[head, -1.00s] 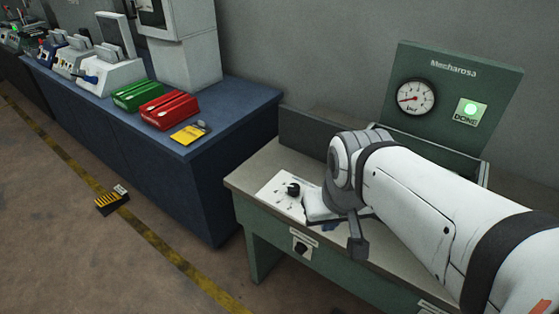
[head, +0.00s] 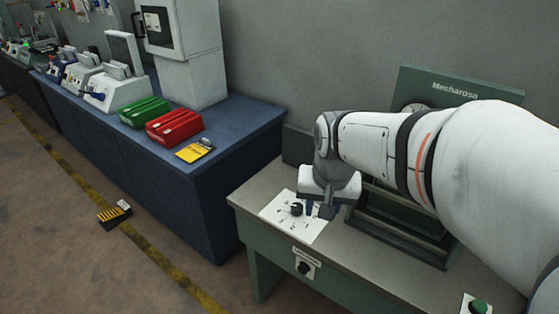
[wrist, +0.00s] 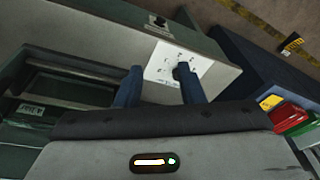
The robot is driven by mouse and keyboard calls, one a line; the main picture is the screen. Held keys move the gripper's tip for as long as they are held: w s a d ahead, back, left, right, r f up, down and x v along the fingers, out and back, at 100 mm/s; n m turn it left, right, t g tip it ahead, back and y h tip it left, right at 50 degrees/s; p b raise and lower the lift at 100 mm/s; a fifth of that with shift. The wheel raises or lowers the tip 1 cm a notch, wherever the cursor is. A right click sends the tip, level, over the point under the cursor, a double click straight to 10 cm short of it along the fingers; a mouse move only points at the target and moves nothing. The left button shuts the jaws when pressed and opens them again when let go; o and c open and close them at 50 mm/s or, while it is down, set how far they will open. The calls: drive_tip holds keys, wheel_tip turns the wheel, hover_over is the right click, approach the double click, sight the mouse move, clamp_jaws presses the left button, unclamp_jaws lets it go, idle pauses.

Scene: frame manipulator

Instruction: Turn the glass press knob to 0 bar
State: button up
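A black knob (head: 297,209) stands on a white dial plate (head: 311,232) on the green bench top. In the wrist view the knob (wrist: 181,68) shows at the tip of the right finger, which partly covers it; I cannot tell whether they touch. My gripper (head: 318,209) is just right of the knob in the head view, pointing down. In the wrist view its blue fingers (wrist: 158,73) are apart with nothing between them. A second black knob (head: 304,268) is on the bench's front face. The gauge (head: 415,106) on the green Mecharosa panel (head: 455,87) is mostly hidden by my arm; its reading is not visible.
A dark frame (head: 400,236) stands on the bench right of my gripper. A green button (head: 478,307) is at the lower right. A blue bench (head: 200,190) with red (head: 174,126) and green (head: 145,111) boxes stands to the left.

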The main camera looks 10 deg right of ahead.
drive_tip(key=o, duration=0.5)
drive_tip(key=w+f+m, duration=0.1)
drive_tip(key=w, duration=0.3)
drive_tip(key=w+f+m, duration=0.1)
drive_tip(key=w+m, duration=0.1)
drive_tip(key=w, duration=0.2)
drive_tip(key=w+f+m+g+p, duration=0.1)
drive_tip(key=w+f, duration=0.1)
drive_tip(key=w, duration=0.2)
drive_tip(key=shift+w+d+m, duration=0.1)
drive_tip(key=shift+w+m, duration=0.2)
drive_tip(key=shift+w, duration=0.05)
drive_tip(key=m+g+p, duration=0.1)
drive_tip(key=m+p, duration=0.1)
drive_tip(key=m, duration=0.3)
hover_over(297, 206)
wheel_tip(297, 206, down, 11)
drive_tip(key=shift+s+f, duration=0.15)
drive_tip(key=shift+f, duration=0.05)
drive_tip(key=shift+f+m, duration=0.3)
drive_tip(key=shift+f, duration=0.35)
drive_tip(key=shift+f+p, duration=0.8)
drive_tip(key=shift+f, duration=2.8)
drive_tip(key=c, duration=1)
